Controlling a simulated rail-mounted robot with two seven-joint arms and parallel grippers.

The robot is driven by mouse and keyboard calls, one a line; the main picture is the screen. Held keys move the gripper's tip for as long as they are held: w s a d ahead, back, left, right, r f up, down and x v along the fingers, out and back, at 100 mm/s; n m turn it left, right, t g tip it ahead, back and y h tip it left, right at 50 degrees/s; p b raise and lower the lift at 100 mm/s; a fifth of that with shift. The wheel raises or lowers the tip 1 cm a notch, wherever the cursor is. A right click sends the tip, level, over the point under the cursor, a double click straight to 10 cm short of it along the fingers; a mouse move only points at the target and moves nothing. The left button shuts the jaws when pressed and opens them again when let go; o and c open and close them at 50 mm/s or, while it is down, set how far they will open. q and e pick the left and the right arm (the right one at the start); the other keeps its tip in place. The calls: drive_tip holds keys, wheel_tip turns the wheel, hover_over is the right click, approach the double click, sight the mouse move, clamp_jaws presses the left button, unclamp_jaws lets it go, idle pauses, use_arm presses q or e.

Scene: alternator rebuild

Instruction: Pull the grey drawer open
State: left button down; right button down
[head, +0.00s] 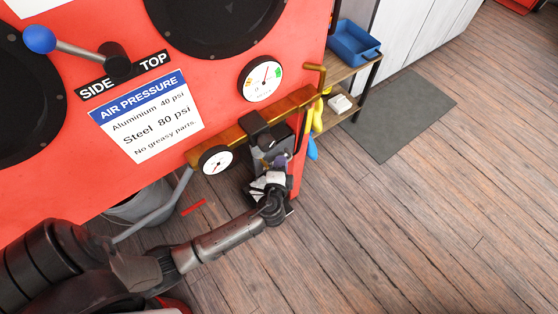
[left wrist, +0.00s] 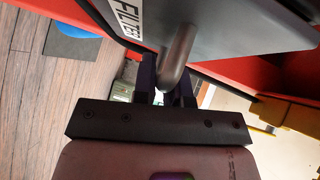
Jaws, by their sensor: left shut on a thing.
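The grey drawer (left wrist: 240,32) fills the upper part of the left wrist view, with a FILTER label on its face. A rounded grey handle (left wrist: 178,55) stands out from that face. The dark fingers of my left gripper (left wrist: 166,88) are shut on the handle, one on each side. In the head view, my left gripper (head: 269,166) reaches a dark grey box (head: 288,142) below the brass-coloured rail, at the red cabinet's right end. The arm hides part of it. I cannot tell how far the drawer stands out. My right gripper is not in view.
The red cabinet (head: 222,80) carries gauges, a blue-knobbed lever (head: 40,40) and an air-pressure sign (head: 146,115). A shelf at its right holds a blue bin (head: 354,43). A grey bucket (head: 140,205) stands below the cabinet. The wooden floor at the right is clear around a grey mat (head: 405,113).

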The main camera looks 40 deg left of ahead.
use_arm(q)
drive_tip(key=s+d, duration=0.2)
drive_tip(key=d, duration=1.1)
drive_tip(key=shift+s+d+b, duration=0.25)
drive_tip(key=shift+s+b, duration=0.1)
drive_tip(key=shift+b, duration=0.1)
drive_tip(key=c, duration=1.2)
unclamp_jaws()
drive_tip(key=shift+o, duration=0.2)
drive_tip(key=p+v, duration=0.4)
drive_tip(key=v, duration=0.9)
drive_tip(key=shift+s+d, duration=0.25)
drive_tip(key=shift+s, duration=0.05)
drive_tip(key=shift+a+r, duration=0.1)
drive_tip(key=shift+r, duration=0.05)
